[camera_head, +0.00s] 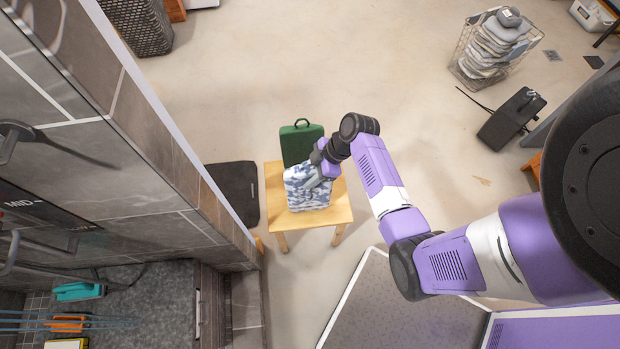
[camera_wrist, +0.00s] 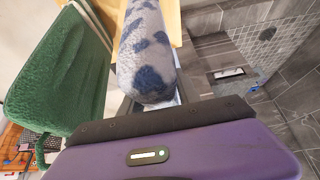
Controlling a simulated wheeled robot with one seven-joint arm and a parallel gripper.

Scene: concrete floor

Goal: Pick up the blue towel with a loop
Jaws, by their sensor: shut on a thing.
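The blue towel (camera_head: 305,192), patterned in blue and pale grey-white, is on a small wooden table (camera_head: 336,212) in the head view. My gripper (camera_head: 316,180) reaches in from the right at the towel's upper right part. In the wrist view the towel (camera_wrist: 146,50) shows as a thick rounded fold right in front of my gripper (camera_wrist: 152,105), which is shut on it. The finger tips are mostly hidden behind the towel and my gripper's body. I cannot see the loop in either view.
A green case-like item with a handle (camera_head: 299,146) stands right behind the towel and also shows at left in the wrist view (camera_wrist: 62,70). A black mat (camera_head: 236,190) lies left of the table. A tiled wall (camera_head: 130,150) stands further left. Open floor lies beyond the table.

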